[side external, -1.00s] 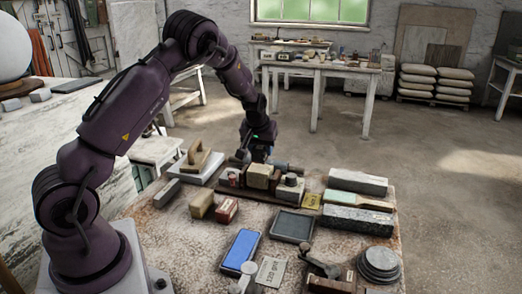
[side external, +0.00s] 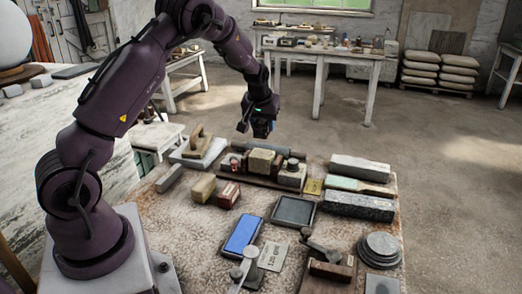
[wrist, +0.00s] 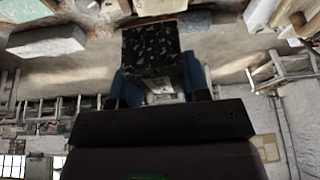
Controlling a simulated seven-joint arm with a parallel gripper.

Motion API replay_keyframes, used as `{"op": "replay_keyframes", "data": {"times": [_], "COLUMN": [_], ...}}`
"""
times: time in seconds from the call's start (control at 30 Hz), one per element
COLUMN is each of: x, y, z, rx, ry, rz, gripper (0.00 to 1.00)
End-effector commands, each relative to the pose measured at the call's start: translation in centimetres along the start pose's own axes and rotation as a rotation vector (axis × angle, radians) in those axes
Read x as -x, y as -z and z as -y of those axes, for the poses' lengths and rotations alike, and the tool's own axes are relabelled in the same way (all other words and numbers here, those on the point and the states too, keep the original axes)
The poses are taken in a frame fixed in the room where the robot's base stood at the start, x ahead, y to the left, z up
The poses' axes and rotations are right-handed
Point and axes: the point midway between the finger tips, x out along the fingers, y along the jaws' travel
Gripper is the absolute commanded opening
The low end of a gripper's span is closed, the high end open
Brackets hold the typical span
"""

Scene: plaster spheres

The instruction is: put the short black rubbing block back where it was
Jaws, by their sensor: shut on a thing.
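My gripper (side external: 260,127) is raised above the far edge of the bench in the side view. In the wrist view my gripper (wrist: 158,76) has its two bluish fingers on either side of a short black block (wrist: 150,44) with pale speckles, and is shut on it. The block is clear of the bench; in the side view it is dark against the gripper and hard to make out. A dark wooden rack (side external: 264,184) holding several blocks stands below and slightly nearer the camera. Any empty place in the rack is hard to tell.
A grey stone bar (side external: 358,207) and a paler bar (side external: 360,168) lie to the right. A blue-topped stone (side external: 243,235) and dark tray (side external: 294,211) are nearer. Air around the gripper is free.

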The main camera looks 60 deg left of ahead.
Motion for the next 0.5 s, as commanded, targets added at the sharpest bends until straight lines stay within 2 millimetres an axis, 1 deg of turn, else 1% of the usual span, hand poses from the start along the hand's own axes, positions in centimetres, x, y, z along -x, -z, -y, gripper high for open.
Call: {"op": "replay_keyframes", "data": {"times": [0.07,0.1,0.17,0.27,0.3,0.4,0.5], "x": [0.1,0.2,0.3,-0.2,-0.5,-1.2,-1.7], "y": [0.0,-0.1,-1.0,-3.9,-5.3,-8.9,-12.1], "z": [-0.3,-0.8,-1.7,-2.7,-3.1,-3.5,-3.4], "rx": [-0.005,-0.013,-0.03,-0.051,-0.06,-0.072,-0.074], "ry": [-0.003,-0.006,-0.013,-0.02,-0.023,-0.027,-0.029], "rz": [-0.002,-0.002,0.001,0.005,0.005,0.005,0.004], "gripper": [0.16,0.16,0.16,0.16,0.16,0.16,0.16]}}
